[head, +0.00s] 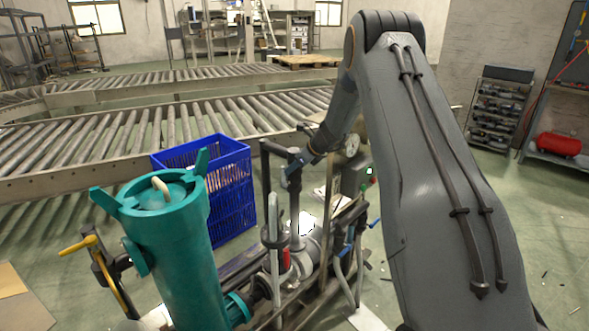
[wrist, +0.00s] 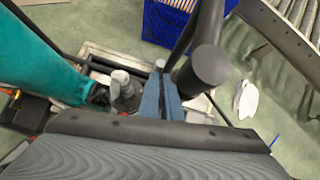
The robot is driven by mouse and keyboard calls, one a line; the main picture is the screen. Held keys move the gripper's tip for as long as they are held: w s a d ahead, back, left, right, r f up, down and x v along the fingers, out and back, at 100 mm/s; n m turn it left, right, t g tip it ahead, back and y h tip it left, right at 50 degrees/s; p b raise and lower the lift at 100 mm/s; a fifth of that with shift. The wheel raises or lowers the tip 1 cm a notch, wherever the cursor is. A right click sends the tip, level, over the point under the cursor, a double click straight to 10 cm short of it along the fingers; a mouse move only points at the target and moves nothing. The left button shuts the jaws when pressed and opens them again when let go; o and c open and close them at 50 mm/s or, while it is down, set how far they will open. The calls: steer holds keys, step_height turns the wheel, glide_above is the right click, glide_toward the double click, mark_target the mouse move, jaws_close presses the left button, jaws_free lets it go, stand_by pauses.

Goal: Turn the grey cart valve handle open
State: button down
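The cart's grey valve handle (head: 274,215) shows in the head view as a light grey lever standing upright beside the teal canister (head: 172,250). In the wrist view, a grey rounded end (wrist: 122,82), which looks like the top of this handle, lies left of my fingers. My gripper (head: 291,176) is above the cart, a little right of and higher than the handle, and apart from it. In the wrist view, my gripper's blue fingers (wrist: 161,80) lie together with nothing seen between them. The lower part of the handle is partly hidden by cart pipes.
A thick dark post (wrist: 208,66) stands close to the right of my fingers. A blue crate (head: 229,190) is behind the cart. A yellow handle (head: 77,245) sticks out left of the canister. Roller conveyors (head: 130,130) run behind. Floor at the right is mostly clear.

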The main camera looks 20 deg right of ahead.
steer(key=w+r+v, duration=0.2)
steer(key=v, duration=1)
steer(key=s+a+f+n+g+h, duration=0.1)
steer(key=s+a+n+g, duration=0.1)
steer(key=s+a+n, duration=0.55)
steer(key=s+a+f+n+g, duration=0.2)
steer(key=s+a+n, duration=0.2)
steer(key=s, duration=0.7)
steer(key=s+a+f+n+g+h, duration=0.1)
steer(key=s+n, duration=0.7)
steer(key=s, duration=0.5)
steer(key=s+a+f+n+g+h, duration=0.1)
steer(key=s+a+n+g+h, duration=0.1)
steer(key=s+n, duration=0.6)
steer(key=s+b, duration=0.1)
steer(key=s, duration=0.4)
steer(key=shift+s+a+f+n, duration=0.2)
steer(key=shift+a+f+n, duration=0.1)
steer(key=shift+n, duration=0.05)
